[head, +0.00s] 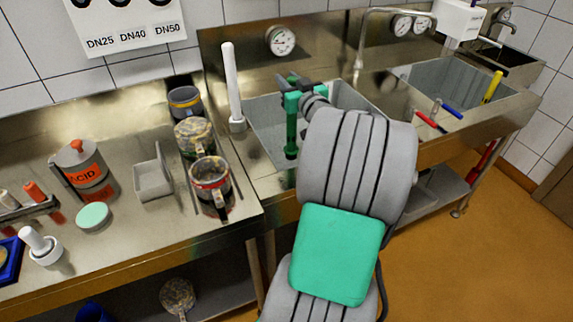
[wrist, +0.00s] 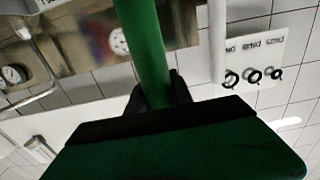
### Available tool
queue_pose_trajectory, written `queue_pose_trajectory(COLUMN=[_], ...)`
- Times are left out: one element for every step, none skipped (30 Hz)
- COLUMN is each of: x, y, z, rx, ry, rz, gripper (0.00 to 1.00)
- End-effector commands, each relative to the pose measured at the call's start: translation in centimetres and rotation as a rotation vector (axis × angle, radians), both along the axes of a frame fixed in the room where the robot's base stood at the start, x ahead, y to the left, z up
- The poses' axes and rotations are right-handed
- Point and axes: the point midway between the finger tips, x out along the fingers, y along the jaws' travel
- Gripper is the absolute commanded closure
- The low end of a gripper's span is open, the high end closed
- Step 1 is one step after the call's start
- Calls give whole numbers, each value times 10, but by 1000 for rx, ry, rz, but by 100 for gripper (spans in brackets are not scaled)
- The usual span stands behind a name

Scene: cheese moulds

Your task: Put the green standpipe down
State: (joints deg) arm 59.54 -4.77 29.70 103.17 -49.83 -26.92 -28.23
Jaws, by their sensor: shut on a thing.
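The green standpipe (head: 291,132) hangs upright over the left sink basin (head: 262,122) in the head view. My gripper (head: 292,82) is shut on its upper part. In the wrist view the green standpipe (wrist: 145,45) runs between the dark fingers of my gripper (wrist: 157,92). The standpipe's lower end shows above or inside the basin; I cannot tell whether it touches the basin floor. My arm hides the basin's right part.
A white standpipe (head: 232,85) stands upright at the basin's left edge. Metal moulds (head: 210,178) and a grey tray (head: 153,178) are on the left counter. A tap (head: 365,35) rises behind the sinks. Coloured-handled tools (head: 430,122) lie by the right basin (head: 460,85).

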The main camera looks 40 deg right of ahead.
Motion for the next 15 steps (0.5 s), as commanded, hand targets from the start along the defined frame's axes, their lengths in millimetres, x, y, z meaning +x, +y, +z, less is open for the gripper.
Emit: queue_pose_trajectory(x=[0,0,0,0,0,0,0,0,0,1,0,1,1,1,1], y=[0,0,0,0,0,0,1,1,1,1,1,1,1,1,1], z=[-11,-18,-27,-35,-41,-48,-52,-56,-62,-68,-73,-81,-86,-90,-93], rx=[7,8,7,9,8,6,6,4,6,6,7,7,7,6,4], ry=[2,4,3,3,3,1,1,1,1,2,2,2,2,1,1], rz=[0,0,-1,0,0,0,1,2,1,1,2,2,2,2,3], gripper=[100,100,100,100,100,100,100,100,100,100,100,100,100,100,100])
